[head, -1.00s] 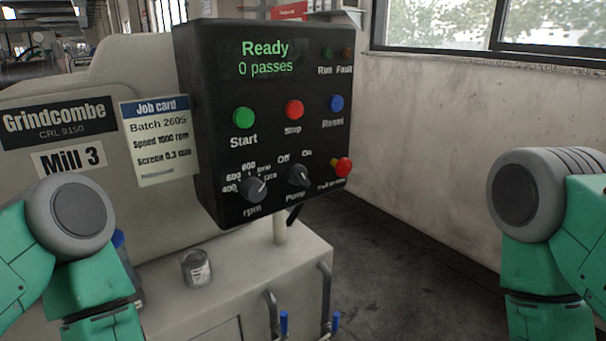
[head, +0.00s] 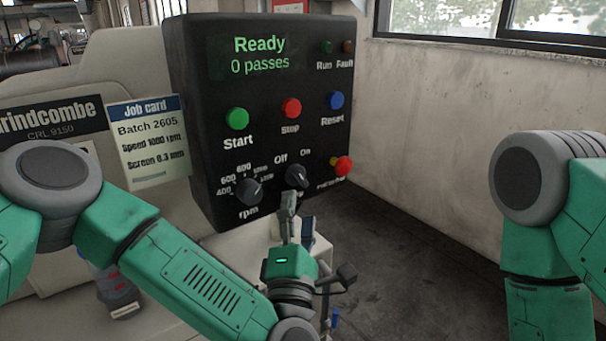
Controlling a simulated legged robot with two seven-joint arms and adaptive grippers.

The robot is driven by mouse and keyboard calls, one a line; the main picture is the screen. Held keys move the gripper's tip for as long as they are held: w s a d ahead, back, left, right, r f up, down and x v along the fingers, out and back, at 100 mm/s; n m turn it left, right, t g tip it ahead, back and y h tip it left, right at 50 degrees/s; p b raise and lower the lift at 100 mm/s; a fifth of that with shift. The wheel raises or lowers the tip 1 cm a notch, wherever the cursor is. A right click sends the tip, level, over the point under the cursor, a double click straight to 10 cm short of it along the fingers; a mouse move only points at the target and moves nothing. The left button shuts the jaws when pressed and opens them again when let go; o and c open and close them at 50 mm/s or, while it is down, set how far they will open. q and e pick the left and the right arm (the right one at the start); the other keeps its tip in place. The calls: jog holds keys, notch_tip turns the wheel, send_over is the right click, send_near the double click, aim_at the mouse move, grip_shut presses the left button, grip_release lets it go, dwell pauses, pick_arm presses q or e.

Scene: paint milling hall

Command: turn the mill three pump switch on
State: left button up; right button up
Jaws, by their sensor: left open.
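The black mill control panel (head: 210,110) faces me and its screen reads Ready, 0 passes. The pump switch (head: 296,175) is a dark knob at its lower right, under the Off and On marks. Its grip appears slanted up toward Off. My left gripper (head: 298,208) is open and empty, pointing up just below the pump switch. One fingertip hides most of the Pump label; whether it touches the knob I cannot tell. My right gripper is out of view; only that arm shows at the right.
The rpm knob (head: 249,191) sits left of the pump switch. A red emergency button (head: 343,166) is close on its right. Start (head: 237,118), Stop (head: 291,108) and Reset (head: 336,100) buttons are above. A job card (head: 150,140) hangs left. Floor at right is clear.

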aim_at(300, 182)
pick_arm(q)
jog(key=x, duration=0.8)
jog(key=shift+w+a+f, duration=0.1)
jog(key=shift+w+a, duration=0.05)
jog(key=shift+a, duration=0.05)
jog(key=shift+d, duration=0.15)
jog(key=shift+c, duration=0.5)
